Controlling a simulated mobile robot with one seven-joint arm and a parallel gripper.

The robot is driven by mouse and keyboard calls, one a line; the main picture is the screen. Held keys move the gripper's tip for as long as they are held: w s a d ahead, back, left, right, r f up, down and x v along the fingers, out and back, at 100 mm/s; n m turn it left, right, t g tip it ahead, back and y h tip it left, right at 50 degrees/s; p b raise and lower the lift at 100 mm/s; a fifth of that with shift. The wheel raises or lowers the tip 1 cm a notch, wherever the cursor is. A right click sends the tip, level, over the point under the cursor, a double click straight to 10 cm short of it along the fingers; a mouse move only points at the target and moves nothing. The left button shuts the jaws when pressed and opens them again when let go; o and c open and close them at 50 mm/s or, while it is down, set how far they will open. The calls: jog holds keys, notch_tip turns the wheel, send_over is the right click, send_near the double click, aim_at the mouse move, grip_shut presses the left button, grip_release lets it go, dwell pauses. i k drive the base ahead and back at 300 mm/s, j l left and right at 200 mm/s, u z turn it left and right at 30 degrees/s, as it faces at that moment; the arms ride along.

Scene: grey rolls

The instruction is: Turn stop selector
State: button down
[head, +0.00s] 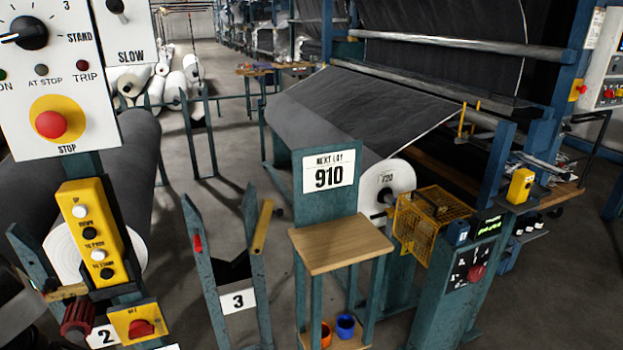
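A white control panel (95,118) stands at the upper left, cut off by the left and top edges. On it is a black rotary knob (28,33) with a white pointer that points left. Dial ticks surround it, with a "3" at the upper right and the word "STAND" to the right. Below are lamps marked "AT STOP" (41,70) and "TRIP" (83,65). A red stop button (51,124) sits on a yellow disc marked "STOP". No control is itself labelled stop selector. My gripper is not in view.
A panel marked "SLOW" (132,50) adjoins it, with another black knob (116,7). Below hangs a yellow push-button box (90,234) and a red switch (141,327). A wooden-topped stand (340,243) is at centre front. Grey floor (235,120) is open behind.

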aim_at(29, 32)
jog(key=k+j+u, duration=0.2)
jog(key=j+u, duration=0.2)
jog(key=j, duration=1.05)
jog(key=j+u, duration=0.45)
jog(key=j, duration=1.05)
